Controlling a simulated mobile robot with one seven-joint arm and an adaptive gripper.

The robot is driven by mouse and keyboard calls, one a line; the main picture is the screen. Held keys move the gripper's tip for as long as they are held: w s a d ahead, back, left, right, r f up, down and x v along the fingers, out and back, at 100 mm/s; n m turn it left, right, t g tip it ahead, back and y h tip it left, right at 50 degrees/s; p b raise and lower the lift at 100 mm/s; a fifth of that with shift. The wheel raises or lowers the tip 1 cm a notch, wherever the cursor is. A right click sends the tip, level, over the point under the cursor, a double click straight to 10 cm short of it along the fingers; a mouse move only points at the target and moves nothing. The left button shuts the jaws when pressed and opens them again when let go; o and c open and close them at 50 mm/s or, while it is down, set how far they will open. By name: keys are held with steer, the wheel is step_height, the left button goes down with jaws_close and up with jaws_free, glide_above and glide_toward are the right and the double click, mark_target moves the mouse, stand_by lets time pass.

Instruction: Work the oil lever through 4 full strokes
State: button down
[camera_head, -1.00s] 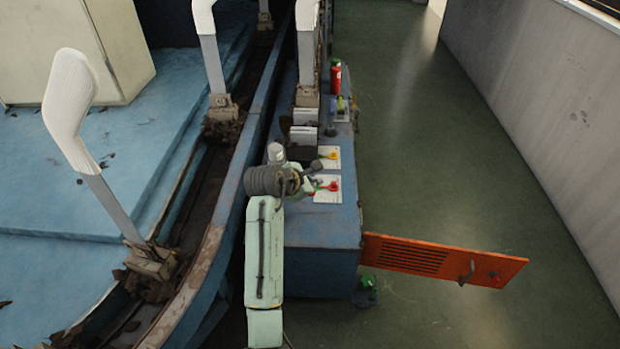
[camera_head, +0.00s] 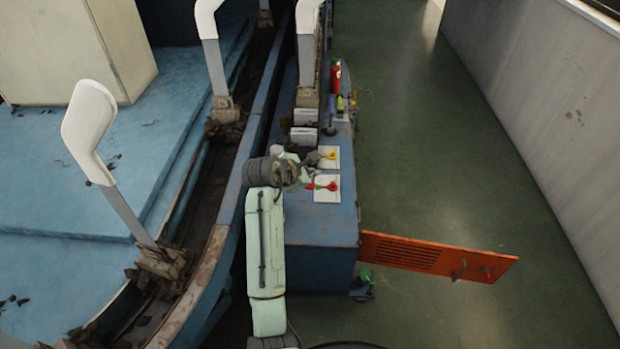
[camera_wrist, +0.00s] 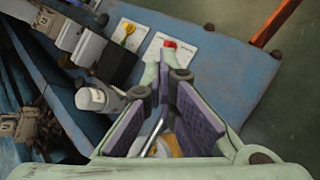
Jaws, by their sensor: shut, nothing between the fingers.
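No lever can be told for sure as the oil lever. A yellow-handled lever (camera_head: 329,155) and a red-handled one (camera_head: 329,187) sit on white plates on the blue bench; the wrist view shows the yellow one (camera_wrist: 127,33) and the red one (camera_wrist: 169,44). A grey-white cylinder (camera_wrist: 100,98) stands left of my gripper (camera_wrist: 164,68), whose purple-padded fingers are shut at the tips, pointing towards the red handle, with a gap in the picture. A shiny rod and an orange-yellow part (camera_wrist: 168,147) show behind the fingers; what they are is unclear.
An orange door (camera_head: 435,257) stands open off the bench's near end. A small green object (camera_head: 363,283) is on the floor below it. A red canister (camera_head: 336,78) is at the bench's far end. Floor to the right is clear.

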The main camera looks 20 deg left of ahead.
stand_by(0.3)
step_height(320, 180, up, 3)
steer(key=p, duration=0.3)
steer(key=shift+a+r+p, duration=0.1)
steer(key=shift+p, duration=0.2)
steer(key=shift+s+a+r, duration=0.1)
steer(key=shift+a+r, duration=0.1)
steer(key=shift+r, duration=0.75)
